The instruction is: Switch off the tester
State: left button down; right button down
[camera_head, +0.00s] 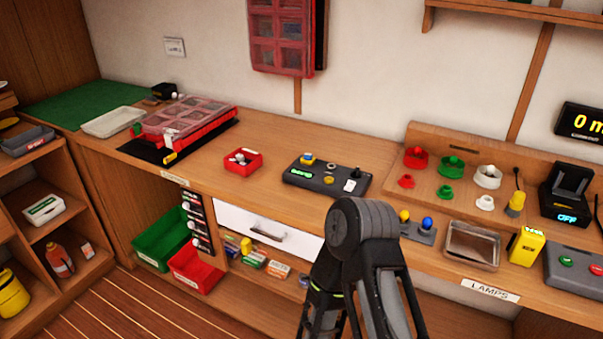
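A dark panel box (327,175) lies on the bench near the middle. It has a lit green display at its left, a yellow knob, a small dark toggle and a white label. I cannot tell whether this is the tester or which way its toggle is set. A black device (567,195) at the right has a raised lid-like top and a lit display reading OFF. One of my dark arm links rises from the bottom centre in front of the bench edge. Neither gripper's fingertips show.
A red tray (243,161) stands left of the panel box. Red, green and white lamp parts stand on a wooden stand (440,190). A metal tray (472,246), a yellow device (526,245) and a grey button box (577,270) are at the right front. A drawer (268,232) is below.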

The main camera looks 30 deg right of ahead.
aim_at(349, 186)
jog(key=z, duration=1.25)
